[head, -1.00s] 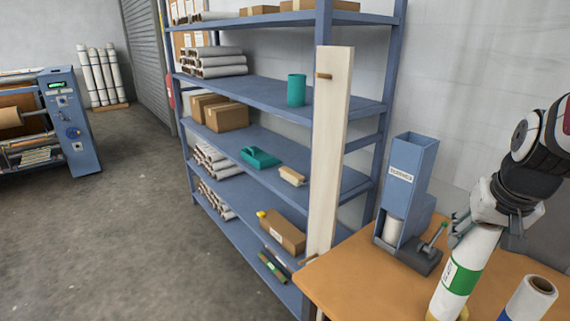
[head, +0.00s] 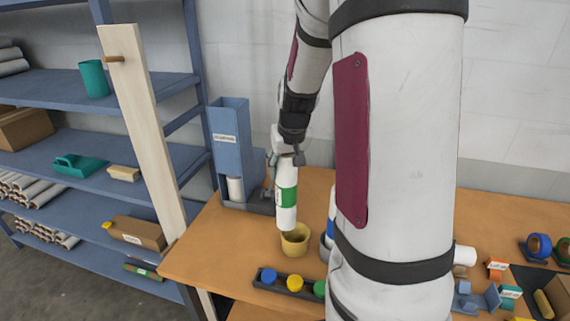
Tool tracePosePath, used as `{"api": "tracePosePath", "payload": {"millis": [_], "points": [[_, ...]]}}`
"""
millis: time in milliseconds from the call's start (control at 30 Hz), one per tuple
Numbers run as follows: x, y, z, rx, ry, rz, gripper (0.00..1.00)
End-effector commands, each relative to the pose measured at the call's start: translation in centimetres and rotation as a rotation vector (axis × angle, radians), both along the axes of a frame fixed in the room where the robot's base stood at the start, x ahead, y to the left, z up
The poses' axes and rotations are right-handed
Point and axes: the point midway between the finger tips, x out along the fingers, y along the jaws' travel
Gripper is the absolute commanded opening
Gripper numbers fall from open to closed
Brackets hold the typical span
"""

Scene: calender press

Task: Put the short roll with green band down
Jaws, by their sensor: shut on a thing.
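The short roll with green band (head: 286,205) is a white cylinder with a green label. It hangs upright in the head view. My gripper (head: 283,160) is shut on its upper end and points down. The roll's lower end is just above or at the back of a yellow cup (head: 295,240) on the wooden table (head: 215,243). I cannot tell whether the roll touches the cup or the table.
A blue dispenser (head: 230,150) with a white roll stands left of my gripper. A dark tray (head: 285,283) with coloured caps lies in front. A blue-banded roll (head: 330,232) is partly hidden by my arm. Tapes (head: 538,246) lie far right. The shelf (head: 60,155) stands left.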

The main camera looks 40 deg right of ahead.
Motion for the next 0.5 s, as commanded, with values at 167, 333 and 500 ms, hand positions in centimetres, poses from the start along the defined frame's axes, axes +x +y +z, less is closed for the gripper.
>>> {"api": "tracePosePath", "payload": {"millis": [167, 333, 500], "points": [[0.04, 0.00, 0.02, 0.000, -0.001, 0.000, 0.00], [0.02, 0.00, -0.45, 0.000, 0.001, 0.000, 0.00], [0.02, 0.00, -0.89, 0.000, 0.000, -0.001, 0.00]]}}
